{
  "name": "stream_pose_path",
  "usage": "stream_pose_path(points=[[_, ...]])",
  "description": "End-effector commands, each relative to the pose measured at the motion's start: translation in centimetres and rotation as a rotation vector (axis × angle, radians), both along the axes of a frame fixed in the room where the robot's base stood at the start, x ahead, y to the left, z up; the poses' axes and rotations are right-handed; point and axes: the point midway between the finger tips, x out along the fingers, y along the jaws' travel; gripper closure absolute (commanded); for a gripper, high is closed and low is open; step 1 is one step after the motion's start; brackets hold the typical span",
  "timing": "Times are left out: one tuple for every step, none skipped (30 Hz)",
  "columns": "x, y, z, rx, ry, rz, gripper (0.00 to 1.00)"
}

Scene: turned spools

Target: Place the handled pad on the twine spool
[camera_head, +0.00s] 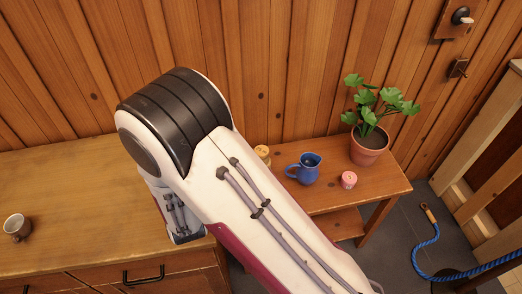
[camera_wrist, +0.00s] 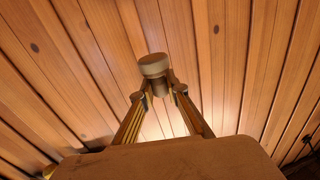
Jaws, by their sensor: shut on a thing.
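In the wrist view my gripper (camera_wrist: 161,93) is shut on a small beige piece with a wide round end and a narrower stem, which looks like the handled pad (camera_wrist: 153,66). The stem sits between the fingertips and the wide end sticks out beyond them. In the head view my arm hides the gripper and the pad. I cannot tell for sure which thing is the twine spool. A small tan-yellow round thing (camera_head: 262,153), partly hidden behind my arm on the low bench, may be it. No spool shows in the wrist view.
The low wooden bench (camera_head: 385,190) also carries a blue jug (camera_head: 306,169), a small pink round thing (camera_head: 348,180) and a potted plant (camera_head: 369,145). A small whitish cup-like thing (camera_head: 17,226) stands on the left cabinet (camera_head: 75,205), whose top is otherwise largely clear. A plank wall rises behind.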

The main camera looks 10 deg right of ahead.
Motion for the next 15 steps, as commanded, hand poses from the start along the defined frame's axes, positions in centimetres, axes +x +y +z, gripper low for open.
stream_pose_path(points=[[0.7,-1.0,0.0,0.0,-0.001,-0.011,0.98],[1.1,-1.5,0.0,0.0,0.0,-0.013,0.98],[1.6,-2.1,0.0,-0.001,0.0,-0.018,0.98],[1.9,-2.6,0.0,-0.001,0.0,-0.021,0.98],[2.3,-3.1,0.0,-0.001,0.0,-0.024,0.98],[2.7,-3.8,0.0,-0.002,0.0,-0.029,0.98],[3.1,-4.3,0.0,-0.002,0.0,-0.031,0.98],[3.4,-4.8,0.0,-0.002,0.0,-0.034,0.98],[3.8,-5.5,0.0,-0.003,0.0,-0.039,0.98],[4.1,-6.0,0.0,-0.003,-0.001,-0.041,0.98],[4.4,-6.5,0.0,-0.003,-0.001,-0.045,0.98],[4.8,-7.2,0.0,-0.004,-0.001,-0.049,0.98],[5.1,-7.7,0.0,-0.004,0.0,-0.052,0.98],[5.4,-8.3,0.0,-0.005,0.0,-0.056,0.98],[5.8,-9.0,0.0,-0.005,0.0,-0.059,0.98]])
